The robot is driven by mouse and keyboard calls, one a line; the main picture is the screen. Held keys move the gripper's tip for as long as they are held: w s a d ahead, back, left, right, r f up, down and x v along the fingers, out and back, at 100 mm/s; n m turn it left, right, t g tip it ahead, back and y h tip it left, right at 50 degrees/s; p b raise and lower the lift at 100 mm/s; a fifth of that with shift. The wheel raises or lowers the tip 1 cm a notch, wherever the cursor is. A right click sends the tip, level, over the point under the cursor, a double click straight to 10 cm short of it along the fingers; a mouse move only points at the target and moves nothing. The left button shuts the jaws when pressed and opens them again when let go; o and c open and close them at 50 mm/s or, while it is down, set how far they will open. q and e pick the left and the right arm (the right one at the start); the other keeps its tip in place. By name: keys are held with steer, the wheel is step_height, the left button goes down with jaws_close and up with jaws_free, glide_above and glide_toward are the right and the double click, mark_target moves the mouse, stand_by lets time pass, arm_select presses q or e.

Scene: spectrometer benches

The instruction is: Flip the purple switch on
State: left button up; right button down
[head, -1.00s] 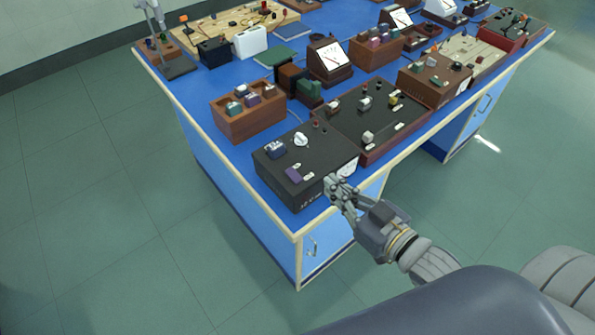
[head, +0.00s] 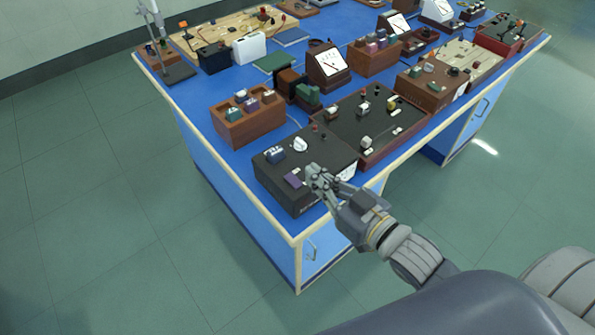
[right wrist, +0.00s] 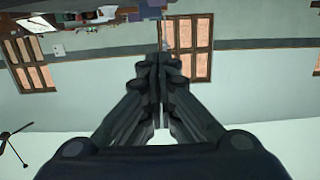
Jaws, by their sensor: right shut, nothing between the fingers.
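The purple switch (head: 293,181) is a small purple piece on top of the black box (head: 283,200) at the near corner of the blue bench. My right gripper (head: 312,172) is shut and empty. In the head view its fingertips are just right of the purple switch, over the box top; I cannot tell whether they touch it. They hide part of the box top there. The shut fingers (right wrist: 160,62) also show in the right wrist view, where the switch is not clearly seen. My left gripper is not in view.
A white knob (head: 300,144) and a blue-grey piece (head: 275,154) are on the same box. A dark panel (head: 345,122) with several knobs adjoins it on the right. A brown wooden box (head: 252,127) stands behind. Floor is clear at left.

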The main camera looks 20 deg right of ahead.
steer(key=p, duration=0.1)
glide_above(297, 184)
steer(key=shift+s+d+f, duration=0.15)
steer(key=shift+s+d, duration=0.05)
steer(key=shift+s, duration=0.15)
steer(key=f, duration=0.2)
steer(key=shift+w+a+f, duration=0.15)
steer(key=shift+w+f, duration=0.15)
steer(key=shift+f, duration=0.85)
